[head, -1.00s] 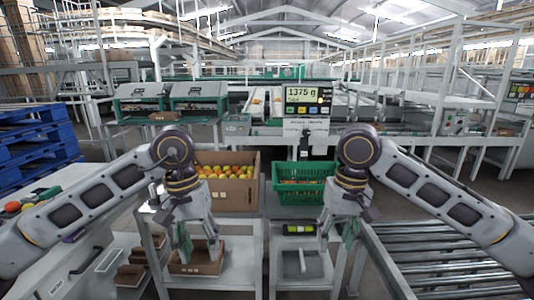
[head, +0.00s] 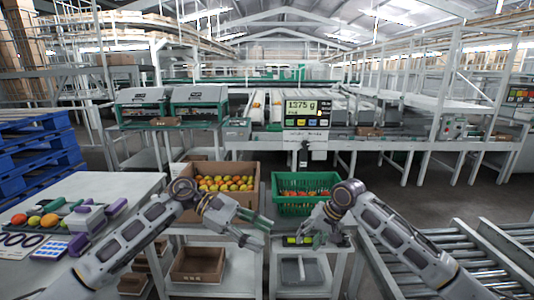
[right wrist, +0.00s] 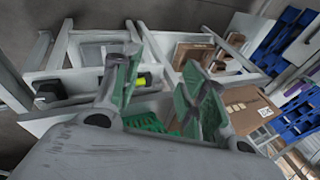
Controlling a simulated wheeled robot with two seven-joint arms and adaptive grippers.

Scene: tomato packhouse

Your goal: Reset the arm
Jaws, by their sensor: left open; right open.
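My left gripper (head: 265,233) is open and empty. It points right in the head view, in front of the cardboard box of tomatoes. My right gripper (head: 300,234) is open and points left, in front of the green crate; the small size makes its fingertips hard to make out. In the right wrist view its two green-padded fingers (right wrist: 163,78) stand apart with nothing held between them. The two grippers face each other with a gap between them.
The cardboard box (head: 250,170) and green crate (head: 294,208) stand on stands ahead. A display reading 1375 g (head: 302,107) is behind. A table (head: 95,185) with produce and tools is at left, a roller conveyor (head: 440,245) at right. Blue pallets (head: 40,155) stand far left.

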